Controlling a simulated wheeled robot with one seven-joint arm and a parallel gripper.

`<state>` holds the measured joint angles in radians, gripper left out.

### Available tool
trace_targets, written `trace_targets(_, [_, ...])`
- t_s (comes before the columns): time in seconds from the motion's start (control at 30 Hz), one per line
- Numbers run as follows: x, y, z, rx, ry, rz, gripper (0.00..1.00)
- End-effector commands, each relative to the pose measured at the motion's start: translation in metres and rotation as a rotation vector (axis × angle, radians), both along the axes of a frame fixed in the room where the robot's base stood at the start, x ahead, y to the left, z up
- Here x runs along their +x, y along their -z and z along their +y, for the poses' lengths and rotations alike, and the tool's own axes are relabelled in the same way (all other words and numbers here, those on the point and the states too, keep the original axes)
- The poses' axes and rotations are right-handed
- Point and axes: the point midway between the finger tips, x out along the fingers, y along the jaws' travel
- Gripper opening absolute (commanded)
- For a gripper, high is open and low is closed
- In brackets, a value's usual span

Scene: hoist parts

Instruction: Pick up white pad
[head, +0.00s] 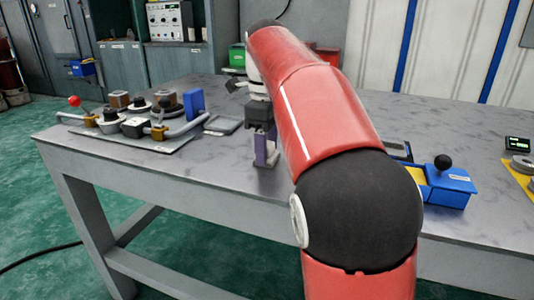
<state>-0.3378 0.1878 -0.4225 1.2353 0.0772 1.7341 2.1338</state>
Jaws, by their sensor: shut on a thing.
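My gripper (265,152) points down just above or at the table top, left of my red arm. Its purple-grey fingers are shut on a small pale piece that shows between them and looks like the white pad (271,150). Most of that piece is hidden by the fingers. I cannot tell whether it touches the table.
The grey table (215,170) holds a plate of hoist parts (130,138) with knobs and levers at left. A flat grey tray (222,126) lies left of my gripper. A blue box (447,190) with a black knob stands at right. Bare table lies in front of the gripper.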

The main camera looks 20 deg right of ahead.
Motion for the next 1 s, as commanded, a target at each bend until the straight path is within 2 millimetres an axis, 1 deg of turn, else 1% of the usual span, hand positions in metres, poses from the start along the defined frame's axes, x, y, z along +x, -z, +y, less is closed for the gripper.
trace_targets(0.17, [0.0, -0.002, 0.0, -0.001, 0.0, -0.001, 0.24])
trace_targets(0.27, [0.0, -0.009, 0.0, 0.0, 0.0, -0.001, 0.24])
trace_targets(0.37, [0.001, -0.022, 0.0, 0.0, 0.0, -0.002, 0.24])
trace_targets(0.6, [0.001, -0.072, -0.001, -0.001, 0.001, -0.003, 0.24])
trace_targets(0.7, [0.001, -0.087, 0.0, 0.0, 0.001, -0.001, 0.24])
trace_targets(0.83, [0.001, -0.099, 0.0, 0.0, 0.001, -0.001, 0.24])
trace_targets(1.0, [0.0, -0.101, 0.0, 0.001, 0.0, 0.001, 0.24])
